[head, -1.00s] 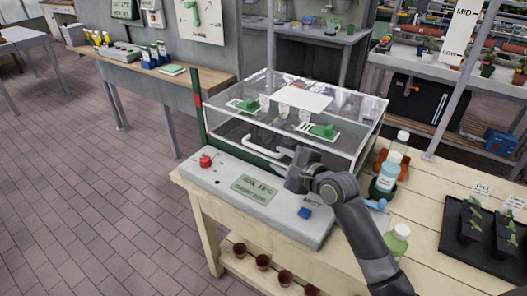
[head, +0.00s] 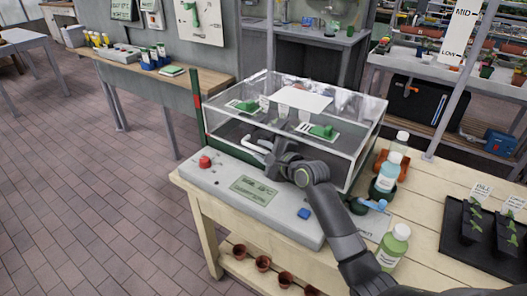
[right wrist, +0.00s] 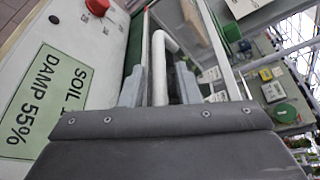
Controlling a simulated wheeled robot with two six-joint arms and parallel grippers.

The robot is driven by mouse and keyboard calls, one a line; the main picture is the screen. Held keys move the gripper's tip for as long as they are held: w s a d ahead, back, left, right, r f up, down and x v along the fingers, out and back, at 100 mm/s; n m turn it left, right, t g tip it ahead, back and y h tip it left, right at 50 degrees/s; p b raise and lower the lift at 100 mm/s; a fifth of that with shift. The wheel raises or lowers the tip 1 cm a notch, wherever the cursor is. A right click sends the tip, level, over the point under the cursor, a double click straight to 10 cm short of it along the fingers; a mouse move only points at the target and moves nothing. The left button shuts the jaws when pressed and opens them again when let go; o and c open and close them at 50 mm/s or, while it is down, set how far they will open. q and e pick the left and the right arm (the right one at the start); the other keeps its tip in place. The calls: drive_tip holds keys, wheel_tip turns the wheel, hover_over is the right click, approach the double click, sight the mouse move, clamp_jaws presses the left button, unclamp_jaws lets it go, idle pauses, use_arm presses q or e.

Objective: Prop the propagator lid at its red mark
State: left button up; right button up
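The propagator's clear lid (head: 350,132) sits low over its base, and it looks closed. Its white bar handle (head: 256,145) is on the front; the handle also shows in the right wrist view (right wrist: 159,65). A green post (head: 194,82) stands upright at the lid's left corner, with a red mark (head: 197,102) on it. My right gripper (head: 268,147) is at the front handle. In the right wrist view its fingers (right wrist: 160,88) are apart, one on each side of the handle bar, with small gaps showing. My left gripper is not in view.
The grey control panel (head: 225,190) with a red knob (head: 205,162) and blue button (head: 304,213) lies in front of the lid. Bottles (head: 391,247) and a black seedling tray (head: 482,238) stand to the right. The floor at left is clear.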

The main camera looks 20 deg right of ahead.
sight(271, 127)
clamp_jaws()
drive_tip(key=shift+m+g, duration=0.5)
drive_tip(key=shift+m, duration=0.4)
drive_tip(key=d+r+p, duration=0.1)
drive_tip(key=r+p, duration=0.3)
drive_tip(key=p, duration=0.1)
drive_tip(key=w+d+r+p, duration=0.1)
drive_tip(key=r+p, duration=0.3)
drive_tip(key=p, duration=0.1)
drive_tip(key=w+d+r+p, duration=0.1)
drive_tip(key=r+p, duration=0.4)
drive_tip(key=shift+w+d, duration=0.1)
drive_tip(key=shift+w, duration=0.15)
drive_tip(key=shift+w+d+r+p, duration=0.25)
drive_tip(key=shift+d+r+p, duration=0.1)
drive_tip(key=shift+r+p, duration=0.15)
drive_tip(key=shift+o, duration=0.8)
unclamp_jaws()
drive_tip(key=shift+s, duration=0.15)
drive_tip(key=b+v, duration=0.1)
drive_tip(key=v, duration=1.6)
drive_tip(key=shift+d+b, duration=0.25)
drive_tip(key=shift+b, duration=0.15)
